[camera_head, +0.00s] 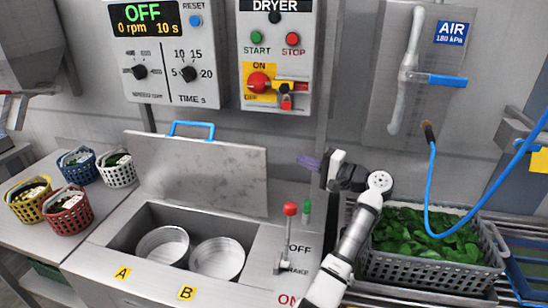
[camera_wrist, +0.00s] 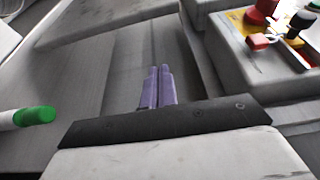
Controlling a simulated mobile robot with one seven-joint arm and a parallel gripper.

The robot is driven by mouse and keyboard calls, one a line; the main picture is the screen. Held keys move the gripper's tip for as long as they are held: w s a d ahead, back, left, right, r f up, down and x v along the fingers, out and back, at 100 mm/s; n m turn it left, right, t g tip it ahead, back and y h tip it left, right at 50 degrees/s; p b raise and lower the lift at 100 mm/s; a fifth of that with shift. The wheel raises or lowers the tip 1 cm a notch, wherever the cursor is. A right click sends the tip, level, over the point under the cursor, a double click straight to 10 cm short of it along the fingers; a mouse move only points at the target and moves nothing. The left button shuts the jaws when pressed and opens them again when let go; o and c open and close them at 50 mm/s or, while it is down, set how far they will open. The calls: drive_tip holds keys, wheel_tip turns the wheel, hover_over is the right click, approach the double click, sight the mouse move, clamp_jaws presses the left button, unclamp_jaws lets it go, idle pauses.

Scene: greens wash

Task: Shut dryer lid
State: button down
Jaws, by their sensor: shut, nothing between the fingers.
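The dryer lid (camera_head: 165,172) stands open in the head view, a grey metal panel tilted up against the wall behind the dryer. Its blue handle (camera_head: 191,128) is on the top edge. The dryer opening (camera_head: 128,236) is uncovered, with two round drums (camera_head: 162,245) inside, behind the labels A and B. My gripper (camera_head: 308,162) has purple fingers and is to the right of the lid, apart from it. The fingers also show in the wrist view (camera_wrist: 157,87), shut together and empty. The lid handle cannot be made out in the wrist view.
A red-knobbed brake lever (camera_head: 289,209) and a green-tipped post (camera_head: 307,208) rise right of the opening. A grey crate of greens (camera_head: 385,270) stands at the right with a blue hose (camera_head: 432,190) above. Several small baskets (camera_head: 68,212) stand left. The DRYER control box (camera_head: 277,55) hangs above.

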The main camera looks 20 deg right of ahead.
drive_tip(key=w+a, duration=0.4)
drive_tip(key=a, duration=0.4)
drive_tip(key=shift+w, duration=0.3)
drive_tip(key=shift+f, duration=0.1)
